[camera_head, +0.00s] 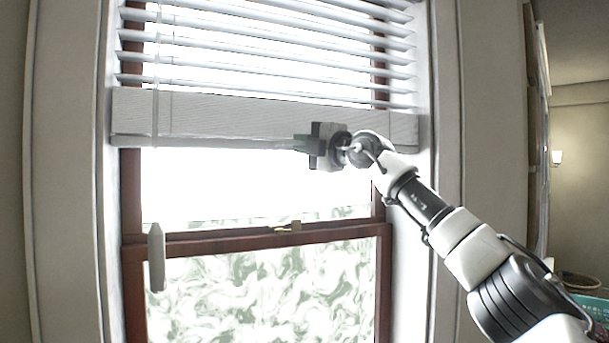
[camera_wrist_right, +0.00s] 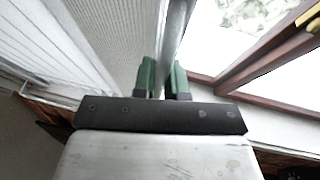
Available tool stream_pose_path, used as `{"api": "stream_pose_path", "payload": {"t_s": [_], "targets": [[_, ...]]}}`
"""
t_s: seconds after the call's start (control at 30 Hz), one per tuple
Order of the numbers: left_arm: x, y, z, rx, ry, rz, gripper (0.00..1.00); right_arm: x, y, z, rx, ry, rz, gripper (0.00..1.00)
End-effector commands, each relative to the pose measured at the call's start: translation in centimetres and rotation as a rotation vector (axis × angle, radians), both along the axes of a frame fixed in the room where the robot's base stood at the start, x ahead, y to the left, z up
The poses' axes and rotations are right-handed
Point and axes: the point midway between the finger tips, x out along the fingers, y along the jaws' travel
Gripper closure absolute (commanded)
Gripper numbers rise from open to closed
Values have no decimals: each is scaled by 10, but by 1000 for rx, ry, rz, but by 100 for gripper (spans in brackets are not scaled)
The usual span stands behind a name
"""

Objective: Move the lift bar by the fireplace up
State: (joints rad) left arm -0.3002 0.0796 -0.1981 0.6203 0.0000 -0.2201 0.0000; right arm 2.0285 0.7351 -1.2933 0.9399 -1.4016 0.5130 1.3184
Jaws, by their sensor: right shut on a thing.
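The lift bar (camera_head: 200,142) is the pale horizontal bar along the bottom edge of the white window blind (camera_head: 240,114). My right gripper (camera_head: 300,144) is at the right half of this bar, with its arm coming in from the lower right. In the right wrist view the bar (camera_wrist_right: 174,45) runs between the two green fingers (camera_wrist_right: 162,80), which are shut on it. The fingertips are partly hidden by the bar and the gripper body. My left gripper is not in view.
A dark red window frame (camera_head: 250,240) with a brass latch (camera_head: 287,227) lies below the blind. A pale cord weight (camera_head: 156,258) hangs at the left. Wall trim stands on both sides. A basket (camera_head: 578,281) is at the far right.

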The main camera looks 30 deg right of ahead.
Motion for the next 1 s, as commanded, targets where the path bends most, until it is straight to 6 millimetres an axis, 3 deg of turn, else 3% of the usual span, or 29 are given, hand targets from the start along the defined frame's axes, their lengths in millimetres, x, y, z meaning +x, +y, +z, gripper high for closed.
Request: {"api": "stream_pose_path", "payload": {"t_s": [0.03,0.2,0.67,0.7,0.83,1.0], "targets": [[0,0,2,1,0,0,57,-2,0,12,4,-4,-1,100],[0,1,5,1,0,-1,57,-3,0,28,4,-3,-1,100],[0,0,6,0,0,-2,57,-6,0,37,3,-12,0,100],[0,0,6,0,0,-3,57,-6,0,38,4,-13,0,84],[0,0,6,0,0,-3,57,-6,0,37,3,-11,0,64],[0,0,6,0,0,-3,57,-5,0,35,2,-6,0,63]]}}
